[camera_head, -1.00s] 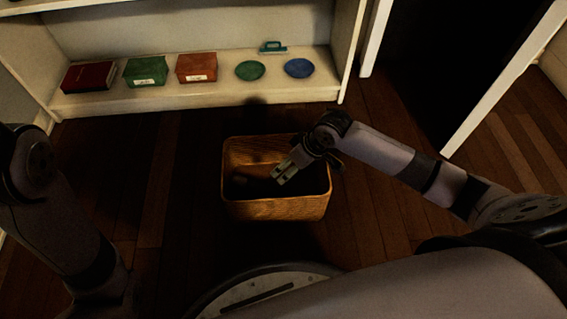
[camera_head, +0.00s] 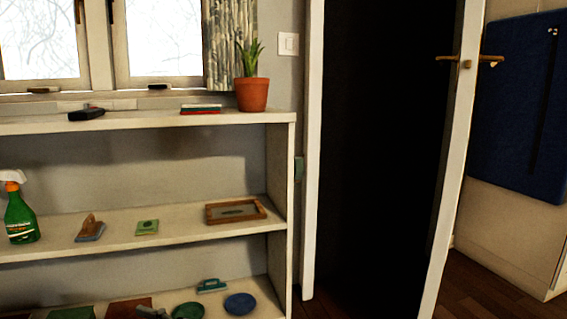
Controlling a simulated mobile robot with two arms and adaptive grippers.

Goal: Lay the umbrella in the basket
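No umbrella can be made out for certain. A small dark elongated object (camera_head: 86,114) lies on the top shelf at left, too small to identify. Neither gripper can be clearly seen. A small grey shape at the bottom edge, in front of the red-brown box, is too cut off to identify.
The shelf unit (camera_head: 150,122) holds a potted plant (camera_head: 252,94), a green spray bottle (camera_head: 20,212), a wooden tray (camera_head: 236,211), a green plate (camera_head: 188,311) and a blue plate (camera_head: 240,303). A dark doorway (camera_head: 385,150) with a white door stands right of it.

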